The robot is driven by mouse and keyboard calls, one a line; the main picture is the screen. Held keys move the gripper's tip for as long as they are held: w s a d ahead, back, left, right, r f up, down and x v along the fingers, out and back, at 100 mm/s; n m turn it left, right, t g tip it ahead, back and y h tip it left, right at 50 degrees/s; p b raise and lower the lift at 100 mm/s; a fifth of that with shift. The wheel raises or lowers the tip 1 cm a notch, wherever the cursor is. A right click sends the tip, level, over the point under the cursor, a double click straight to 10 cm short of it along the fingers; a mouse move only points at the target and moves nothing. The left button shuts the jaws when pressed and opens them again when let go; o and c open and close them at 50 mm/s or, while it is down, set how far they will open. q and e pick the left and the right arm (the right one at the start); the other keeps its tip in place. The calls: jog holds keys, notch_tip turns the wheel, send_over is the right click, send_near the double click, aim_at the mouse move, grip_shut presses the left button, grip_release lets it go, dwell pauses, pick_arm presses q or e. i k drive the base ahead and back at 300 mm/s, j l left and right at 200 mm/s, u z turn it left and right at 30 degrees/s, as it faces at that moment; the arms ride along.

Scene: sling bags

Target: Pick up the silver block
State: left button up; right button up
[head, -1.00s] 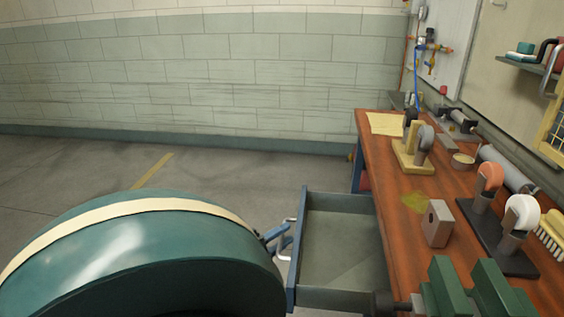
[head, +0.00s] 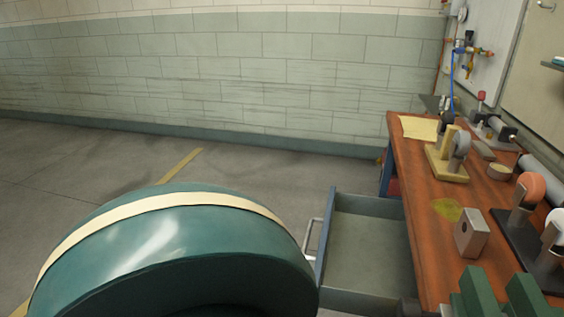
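The silver block (head: 472,233) is a small grey block with a dark hole in its face. It stands upright on the wooden workbench (head: 425,230), near the bench's left edge and beside a yellowish patch. Neither of my grippers shows in the head view. Nothing is seen touching the block.
An open, empty-looking drawer (head: 370,248) with a handle (head: 311,240) juts left from the bench. A green vise (head: 490,295) stands in front of the block, a black stand (head: 515,235) to its right. A large teal rounded shape hides the lower left.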

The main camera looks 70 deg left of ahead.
aim_at(471, 233)
jog(key=k+j, duration=0.2)
jog(key=k, duration=0.3)
jog(key=k+j, duration=0.2)
jog(key=k, duration=0.25)
